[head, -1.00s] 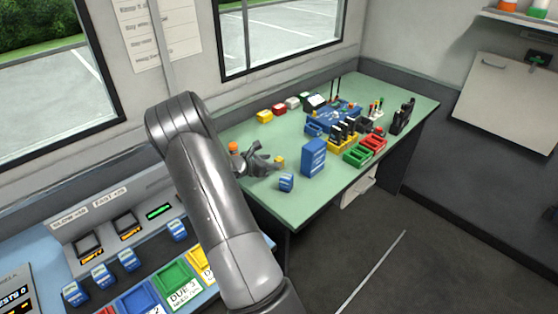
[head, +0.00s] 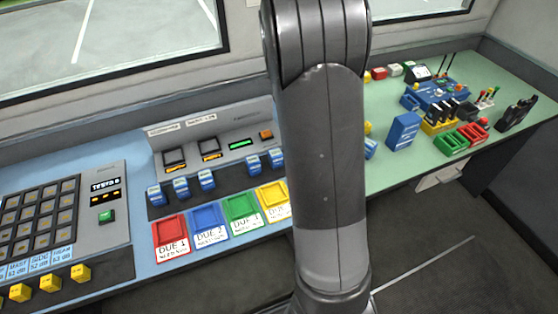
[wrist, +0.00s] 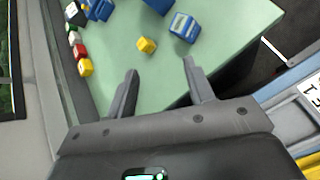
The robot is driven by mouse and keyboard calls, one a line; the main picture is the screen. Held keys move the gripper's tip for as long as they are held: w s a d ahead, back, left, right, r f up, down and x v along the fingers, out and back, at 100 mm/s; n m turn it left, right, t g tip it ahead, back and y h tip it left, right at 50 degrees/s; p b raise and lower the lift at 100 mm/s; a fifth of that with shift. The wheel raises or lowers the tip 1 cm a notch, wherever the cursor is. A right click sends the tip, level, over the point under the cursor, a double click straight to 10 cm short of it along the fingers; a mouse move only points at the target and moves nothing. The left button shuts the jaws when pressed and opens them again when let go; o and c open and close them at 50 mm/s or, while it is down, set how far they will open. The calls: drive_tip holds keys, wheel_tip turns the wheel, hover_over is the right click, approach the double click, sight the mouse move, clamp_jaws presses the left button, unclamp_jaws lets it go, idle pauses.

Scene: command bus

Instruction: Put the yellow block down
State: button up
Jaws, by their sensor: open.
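The small yellow block (wrist: 147,45) rests on the green tabletop (wrist: 120,30) in the wrist view. My gripper (wrist: 160,70) is open, with nothing between its fingers. The block lies beyond the fingertips, apart from them. In the head view, a bit of the yellow block (head: 368,128) shows at the right edge of my arm, on the green table. My arm hides the gripper in that view.
A blue labelled block (wrist: 184,26) stands right of the yellow block. A taller blue box (head: 404,131) and several coloured trays and devices stand farther right. Red, white and green blocks line the back. A console with coloured trays (head: 207,222) lies left. The table's front edge is near.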

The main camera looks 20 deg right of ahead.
drive_tip(key=s+a+r+m+t+y, duration=0.2)
drive_tip(key=s+a+r+m+y, duration=0.1)
drive_tip(key=s+a, duration=0.4)
drive_tip(key=s+a+r+m+t+y, duration=0.2)
drive_tip(key=s+a+r, duration=0.4)
drive_tip(key=a, duration=0.6)
drive_tip(key=s+a+r+m+t+y, duration=0.2)
drive_tip(key=s+a+r+m+y, duration=0.3)
drive_tip(key=s+a, duration=0.3)
drive_tip(key=shift+s+a+m, duration=0.25)
drive_tip(key=shift+a+m, duration=0.25)
drive_tip(key=shift+a, duration=0.2)
drive_tip(key=shift+o, duration=0.4)
drive_tip(key=shift+r, duration=0.1)
